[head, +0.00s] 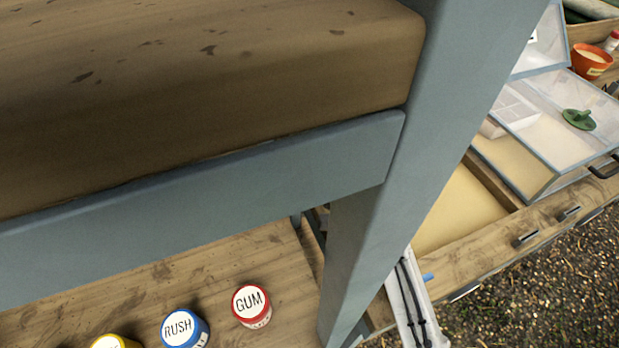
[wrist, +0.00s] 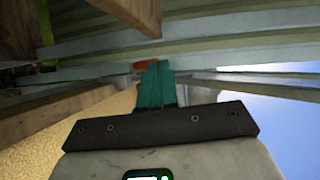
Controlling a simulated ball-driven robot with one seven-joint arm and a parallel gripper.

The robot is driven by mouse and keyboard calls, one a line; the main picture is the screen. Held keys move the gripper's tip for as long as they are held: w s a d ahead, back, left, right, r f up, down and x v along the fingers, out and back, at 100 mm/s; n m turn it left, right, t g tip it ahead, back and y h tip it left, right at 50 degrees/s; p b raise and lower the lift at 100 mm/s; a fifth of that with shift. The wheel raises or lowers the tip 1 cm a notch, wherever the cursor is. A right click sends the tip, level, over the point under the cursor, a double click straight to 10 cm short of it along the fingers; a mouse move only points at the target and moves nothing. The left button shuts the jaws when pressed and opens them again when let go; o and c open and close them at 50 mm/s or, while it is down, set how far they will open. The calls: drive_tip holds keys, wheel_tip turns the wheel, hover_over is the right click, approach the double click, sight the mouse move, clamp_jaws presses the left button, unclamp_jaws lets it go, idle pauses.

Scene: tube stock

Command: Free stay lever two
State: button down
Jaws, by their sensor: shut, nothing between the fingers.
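My gripper (wrist: 156,68) shows in the wrist view, its teal fingers together and empty, pointing toward a ribbed greenish surface with grey-blue bars. A small orange thing (wrist: 146,65) shows just behind the fingertips; I cannot tell what it is or whether they touch. My gripper is not in the head view. I cannot make out a stay lever for certain in either view. In the head view, a clear-panelled case (head: 560,110) with a blue-grey frame stands at the upper right, with a green knobbed piece (head: 578,119) on it.
A blue-grey post (head: 440,120) and a thick wooden top (head: 200,80) block much of the head view. An orange pot (head: 591,62) is at the far right. Wooden beams (wrist: 130,12) are near my gripper.

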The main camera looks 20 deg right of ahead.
drive_tip(key=shift+w+r, duration=0.1)
drive_tip(key=shift+r, duration=0.1)
drive_tip(key=w+r+p, duration=0.1)
drive_tip(key=w+r, duration=0.3)
drive_tip(key=w, duration=0.1)
drive_tip(key=shift+w+p, duration=0.25)
drive_tip(key=shift+p, duration=0.1)
idle(1.6)
